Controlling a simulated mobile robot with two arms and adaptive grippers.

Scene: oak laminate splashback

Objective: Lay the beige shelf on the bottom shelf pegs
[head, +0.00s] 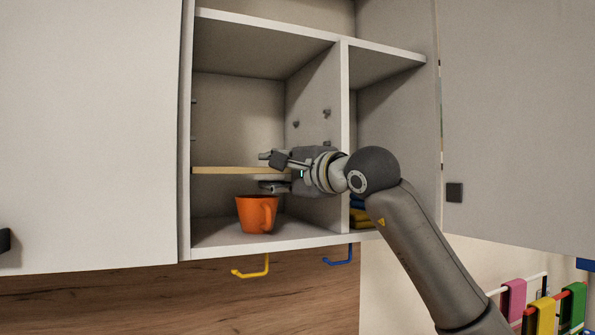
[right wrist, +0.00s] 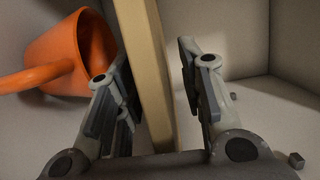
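The beige shelf (head: 235,170) lies about level in the lower left compartment of the cabinet, above an orange mug. My right gripper (head: 272,172) is at its right end, one finger above the board and one below. In the right wrist view the beige shelf (right wrist: 150,80) passes between the open fingers of my right gripper (right wrist: 160,95), with a clear gap on the right finger's side. Pegs (head: 327,112) show on the divider above the board. Whether pegs bear the board is hidden. My left gripper is out of view.
The orange mug (head: 256,213) stands on the compartment floor, under the shelf and near the lower finger. The divider (head: 345,100) is close to my right wrist. Open cabinet doors flank the opening. A yellow hook (head: 252,268) and a blue hook (head: 340,256) hang below.

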